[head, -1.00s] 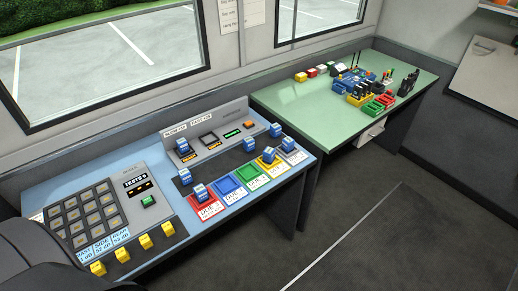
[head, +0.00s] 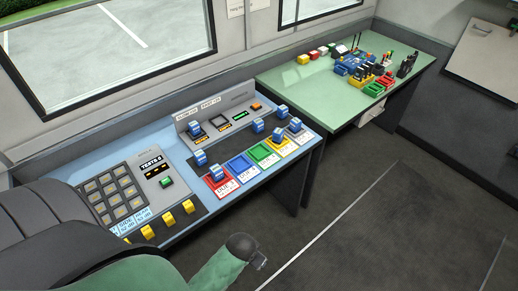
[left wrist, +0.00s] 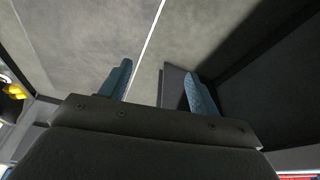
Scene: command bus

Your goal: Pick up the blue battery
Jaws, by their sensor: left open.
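Several small blue blocks with pale labels stand on the light blue desk (head: 150,130) in the head view, one on the red card (head: 220,187). More small blue items (head: 346,67) sit among the parts on the green table (head: 290,83). At this size I cannot tell which, if any, is the blue battery. My right gripper is not in view.
A dark chair (head: 60,220) blocks the lower left of the head view. A green form with a dark rounded end (head: 242,243) rises at the bottom; I cannot tell what it is. The grey floor (head: 390,225) is clear at the right.

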